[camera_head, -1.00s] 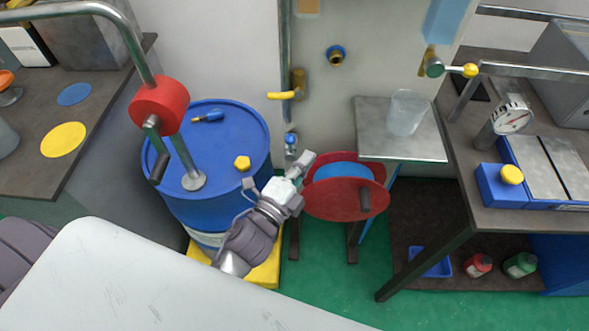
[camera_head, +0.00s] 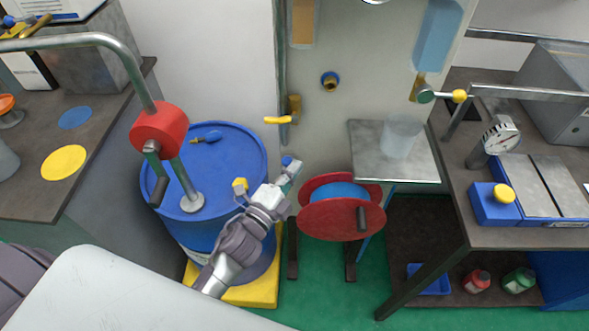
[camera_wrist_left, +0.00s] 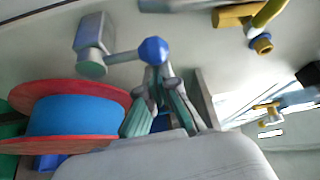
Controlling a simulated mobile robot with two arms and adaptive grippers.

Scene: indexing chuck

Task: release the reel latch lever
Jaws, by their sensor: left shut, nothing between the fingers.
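The reel latch lever shows as a blue knob (camera_head: 287,161) beside the reel, low by the wall. In the left wrist view its faceted blue knob (camera_wrist_left: 153,50) sits on a thin grey rod from a grey block (camera_wrist_left: 91,45). The reel has red flanges (camera_head: 340,219) and a blue winding (camera_wrist_left: 75,115). My left gripper (camera_head: 291,173) is shut and empty, left of the reel. Its fingertips (camera_wrist_left: 158,75) appear right at the knob in the left wrist view; I cannot tell whether they touch it. The right gripper is out of view.
A blue drum (camera_head: 235,150) with a red-rollered crank (camera_head: 158,130) stands left of my left arm. A yellow valve handle (camera_head: 278,119) is on the wall above the gripper. A grey side table (camera_head: 370,165) stands above and right of the reel.

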